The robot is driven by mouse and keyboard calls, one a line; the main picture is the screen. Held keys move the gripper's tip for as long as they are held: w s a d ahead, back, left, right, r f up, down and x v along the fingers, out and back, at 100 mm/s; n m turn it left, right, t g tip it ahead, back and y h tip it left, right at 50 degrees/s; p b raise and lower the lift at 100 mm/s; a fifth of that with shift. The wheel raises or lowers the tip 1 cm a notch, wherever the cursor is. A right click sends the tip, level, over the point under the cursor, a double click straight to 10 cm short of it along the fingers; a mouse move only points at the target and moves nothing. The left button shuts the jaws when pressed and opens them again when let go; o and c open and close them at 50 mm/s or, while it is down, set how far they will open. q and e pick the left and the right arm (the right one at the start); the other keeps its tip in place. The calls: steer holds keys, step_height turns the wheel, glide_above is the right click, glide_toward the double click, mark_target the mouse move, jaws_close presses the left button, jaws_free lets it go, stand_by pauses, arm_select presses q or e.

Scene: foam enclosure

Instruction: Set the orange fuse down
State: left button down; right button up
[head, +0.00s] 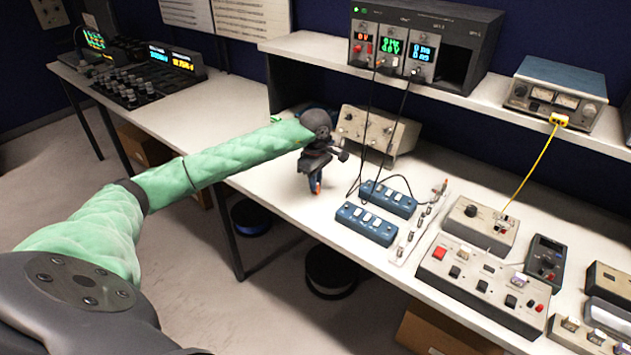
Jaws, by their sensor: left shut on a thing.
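My left arm reaches in from the left in a green padded sleeve. My left gripper (315,176) points down over the white bench, near its front edge. It is shut on the orange fuse (316,184), of which only a small orange part shows below the dark fingers. The gripper hides the rest of the fuse, and I cannot tell whether it touches the bench top. My right gripper is not in view.
Two blue switch boxes (366,224) (387,198) stand right of the gripper. A beige knob box (378,135) stands behind. A control box with a red button (482,280) is farther right. Bare bench lies left of the gripper.

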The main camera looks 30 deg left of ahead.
arm_select(q)
steer(key=shift+f, duration=0.1)
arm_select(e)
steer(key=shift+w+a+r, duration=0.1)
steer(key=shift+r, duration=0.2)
arm_select(q)
steer(key=c, duration=1.5)
jaws_free()
steer(key=shift+r, duration=0.2)
